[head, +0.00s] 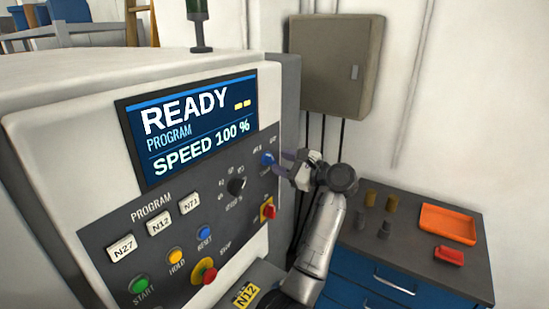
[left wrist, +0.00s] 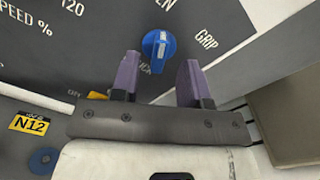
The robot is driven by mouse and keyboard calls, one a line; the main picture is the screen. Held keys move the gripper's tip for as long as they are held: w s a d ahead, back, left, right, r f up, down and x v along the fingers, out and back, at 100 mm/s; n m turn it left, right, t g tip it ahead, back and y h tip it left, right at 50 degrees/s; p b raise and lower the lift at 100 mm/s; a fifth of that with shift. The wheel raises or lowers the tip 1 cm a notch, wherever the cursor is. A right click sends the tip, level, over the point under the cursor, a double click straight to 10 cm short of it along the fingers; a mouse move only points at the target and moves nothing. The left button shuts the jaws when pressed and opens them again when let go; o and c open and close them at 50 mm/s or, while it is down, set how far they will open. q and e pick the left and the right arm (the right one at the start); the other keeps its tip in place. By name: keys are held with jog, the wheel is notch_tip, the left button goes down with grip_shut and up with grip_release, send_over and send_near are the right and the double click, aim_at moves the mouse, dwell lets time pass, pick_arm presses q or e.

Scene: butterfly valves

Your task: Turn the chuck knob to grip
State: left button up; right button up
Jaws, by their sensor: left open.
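The blue chuck knob (head: 266,159) is on the right side of the dark control panel in the head view. In the left wrist view the knob (left wrist: 158,45) has a white pointer line running roughly up and down the picture. The word GRIP (left wrist: 206,40) is to its right, and a partly cut-off label ending in EN is above it. My left gripper (head: 280,165) is open in front of the knob. My right gripper is not in view.
The panel also holds a black speed dial (head: 236,186), a red switch on yellow (head: 268,210) and several buttons. The screen (head: 190,125) reads READY. A grey wall box (head: 333,62) is behind. A cabinet with an orange tray (head: 447,224) stands right.

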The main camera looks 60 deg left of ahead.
aim_at(273, 159)
pick_arm(q)
jog(key=shift+x, duration=1.55)
grip_shut()
